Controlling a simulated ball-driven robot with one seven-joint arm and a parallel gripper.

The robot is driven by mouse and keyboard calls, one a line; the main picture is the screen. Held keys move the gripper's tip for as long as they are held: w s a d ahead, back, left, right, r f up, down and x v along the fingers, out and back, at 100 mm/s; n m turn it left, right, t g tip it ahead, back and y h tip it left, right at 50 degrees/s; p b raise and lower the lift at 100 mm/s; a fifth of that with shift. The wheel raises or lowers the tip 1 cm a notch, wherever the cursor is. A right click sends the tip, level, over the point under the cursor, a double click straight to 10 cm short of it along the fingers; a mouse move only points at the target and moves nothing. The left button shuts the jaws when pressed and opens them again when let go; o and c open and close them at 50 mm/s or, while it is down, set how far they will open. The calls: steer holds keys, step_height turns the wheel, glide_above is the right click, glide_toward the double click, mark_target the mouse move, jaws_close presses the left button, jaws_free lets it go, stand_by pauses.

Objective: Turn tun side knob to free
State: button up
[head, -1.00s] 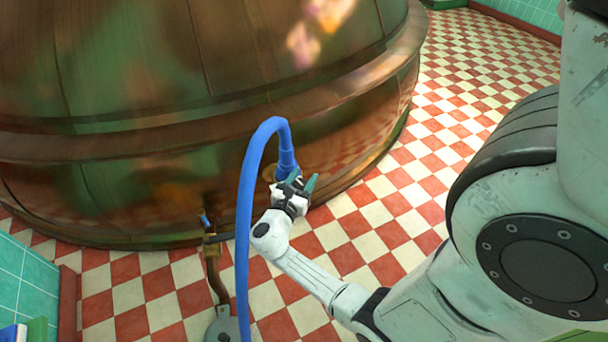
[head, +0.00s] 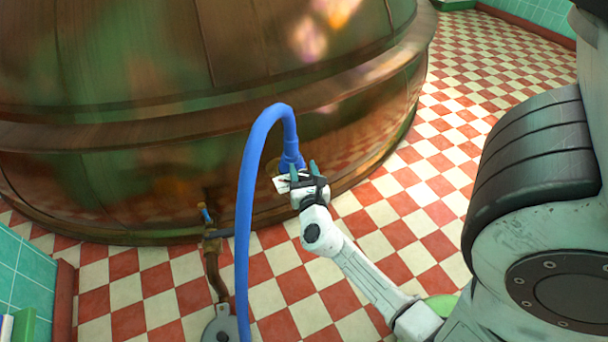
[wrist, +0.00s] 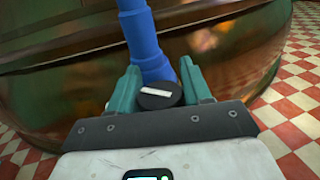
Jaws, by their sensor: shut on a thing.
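The copper tun (head: 120,100) fills the left and middle of the head view, and its curved wall (wrist: 60,90) lies behind the gripper in the wrist view. A dark round knob (wrist: 158,99) with a white bar mark sits between my teal fingers in the wrist view. My gripper (head: 303,168) is shut on this knob at the tun's lower side; the wrist view shows the fingers (wrist: 158,86) on either side of it. The blue hose (head: 246,180) ends just behind the knob, and its end (wrist: 146,45) rises there in the wrist view. The knob is not clear in the head view.
A copper pipe with a small blue-handled valve (head: 207,215) stands left of the hose, above a grey round base (head: 222,327). The red and white checkered floor (head: 440,150) is open to the right. A teal tiled wall (head: 25,280) is at lower left.

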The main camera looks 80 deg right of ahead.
stand_by(0.4)
steer(key=o, duration=1)
steer(key=shift+c, duration=0.2)
steer(key=p+v, duration=0.2)
steer(key=v, duration=0.8)
steer(key=shift+s+a, duration=0.25)
steer(key=shift+a, duration=0.1)
